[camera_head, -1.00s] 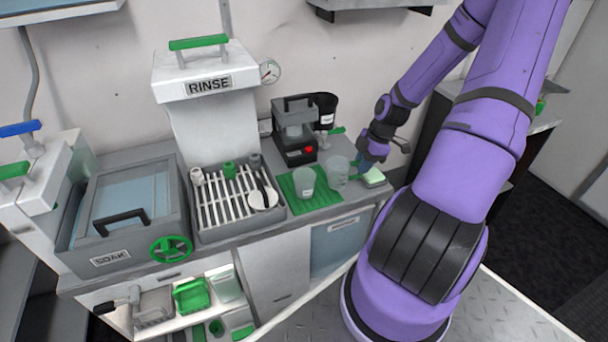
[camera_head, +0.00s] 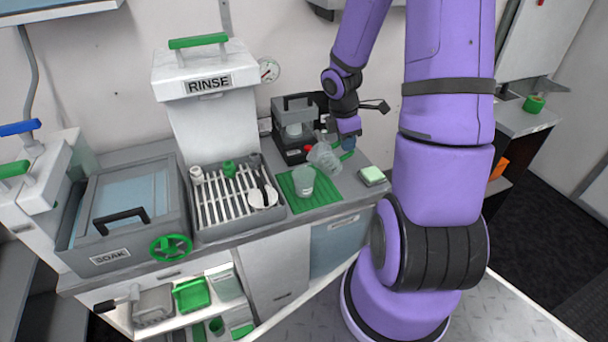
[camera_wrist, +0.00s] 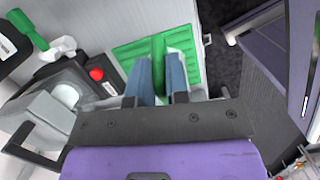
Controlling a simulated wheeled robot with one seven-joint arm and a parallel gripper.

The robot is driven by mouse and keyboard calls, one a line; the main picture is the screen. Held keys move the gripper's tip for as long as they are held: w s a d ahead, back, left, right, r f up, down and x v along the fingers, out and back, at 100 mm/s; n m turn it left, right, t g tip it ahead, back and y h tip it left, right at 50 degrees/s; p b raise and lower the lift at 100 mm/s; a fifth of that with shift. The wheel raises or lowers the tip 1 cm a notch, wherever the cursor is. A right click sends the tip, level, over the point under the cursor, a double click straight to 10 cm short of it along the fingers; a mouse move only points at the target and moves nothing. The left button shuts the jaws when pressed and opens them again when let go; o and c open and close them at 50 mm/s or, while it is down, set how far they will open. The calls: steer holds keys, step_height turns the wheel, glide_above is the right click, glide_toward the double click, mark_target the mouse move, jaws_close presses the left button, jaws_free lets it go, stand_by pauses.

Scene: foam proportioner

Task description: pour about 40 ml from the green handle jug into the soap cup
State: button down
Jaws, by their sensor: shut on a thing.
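The clear jug (camera_head: 322,158) is off the counter and tilted, just right of and above the clear cup. Its green handle (camera_wrist: 158,50) shows between my two blue-grey fingers in the wrist view. My gripper (camera_wrist: 161,84) is shut on this handle; in the head view it shows (camera_head: 348,143) at the jug's right. A clear cup (camera_head: 303,183) with a small white label, seemingly the soap cup, stands upright on the green mat (camera_head: 297,205). I cannot make out any stream or the liquid levels.
A dark machine with a red button (camera_head: 292,130) stands behind the mat. A green-and-white sponge (camera_head: 372,175) lies at the counter's right. The slatted rinse rack (camera_head: 215,205) is left of the mat. The counter between mat and sponge is clear.

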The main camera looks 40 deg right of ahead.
steer(key=a+r+h, duration=0.1)
steer(key=w+a+h, duration=0.1)
steer(key=a+r+g, duration=0.1)
steer(key=shift+w+r+h, duration=0.3)
steer(key=shift+r+h, duration=0.05)
steer(key=shift+h, duration=0.05)
steer(key=shift+a+f+g+h, duration=0.1)
steer(key=shift+f+g+h, duration=0.1)
steer(key=shift+g+h, duration=0.2)
steer(key=shift+w+a, duration=0.1)
steer(key=shift+a, duration=0.1)
steer(key=shift+a+h, duration=0.1)
steer(key=shift+h, duration=0.3)
steer(key=shift+w+a+r+p, duration=0.1)
steer(key=shift+a+r+p, duration=0.1)
steer(key=shift+p, duration=0.15)
steer(key=shift+w+a+r+g+h+p, duration=0.2)
steer(key=shift+a+r+g+h+p, duration=0.2)
steer(key=shift+h, duration=0.4)
steer(key=shift+s+d+f+h+p, duration=0.15)
steer(key=shift+s+d+h+p, duration=0.2)
steer(key=shift+d+p, duration=0.2)
steer(key=shift+w+a+f+g+h+p, duration=0.1)
steer(key=shift+w+a+g+h+p, duration=0.05)
steer(key=shift+a+g+h+p, duration=0.25)
